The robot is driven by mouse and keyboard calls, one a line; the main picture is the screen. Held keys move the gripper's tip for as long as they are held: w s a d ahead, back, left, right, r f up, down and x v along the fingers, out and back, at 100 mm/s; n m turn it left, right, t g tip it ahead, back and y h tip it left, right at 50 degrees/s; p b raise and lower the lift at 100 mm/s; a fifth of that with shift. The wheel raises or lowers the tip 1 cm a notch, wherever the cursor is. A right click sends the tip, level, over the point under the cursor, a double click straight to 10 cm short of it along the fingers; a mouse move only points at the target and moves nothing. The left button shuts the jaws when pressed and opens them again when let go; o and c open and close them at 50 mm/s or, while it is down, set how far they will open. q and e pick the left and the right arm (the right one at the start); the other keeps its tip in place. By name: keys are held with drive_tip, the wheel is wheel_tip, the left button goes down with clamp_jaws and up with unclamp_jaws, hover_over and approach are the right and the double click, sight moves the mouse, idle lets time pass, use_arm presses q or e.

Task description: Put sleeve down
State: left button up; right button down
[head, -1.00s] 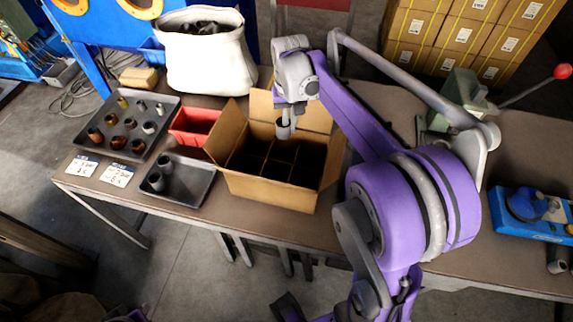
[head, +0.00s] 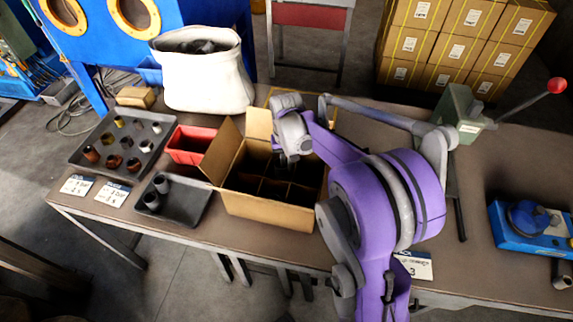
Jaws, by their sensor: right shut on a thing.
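The open cardboard box (head: 262,212) with dividers stands on the workbench in the middle of the view. My right gripper (head: 292,160) points down at the box's back right part, its tip low at the opening. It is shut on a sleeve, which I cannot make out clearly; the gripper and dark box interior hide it. Several brown, brass and grey sleeves (head: 112,162) stand on the larger tray (head: 84,158) at the left. My left gripper is out of view.
A red bin (head: 187,157) sits between the trays and the box. A white sack-like container (head: 205,85) stands behind. A green lever press (head: 462,115) and a blue fixture (head: 530,222) are on the right. Box flaps stand up around the opening. White labels (head: 76,185) lie at the front left.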

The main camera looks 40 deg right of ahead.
drive_tip(key=shift+f+b, duration=0.45)
drive_tip(key=shift+f, duration=0.15)
drive_tip(key=c, duration=1.3)
unclamp_jaws()
drive_tip(key=shift+o, duration=0.2)
drive_tip(key=shift+r, duration=0.25)
wheel_tip(320, 180, up, 13)
drive_tip(key=p, duration=0.1)
drive_tip(key=shift+p, duration=0.4)
drive_tip(key=shift+f, duration=0.1)
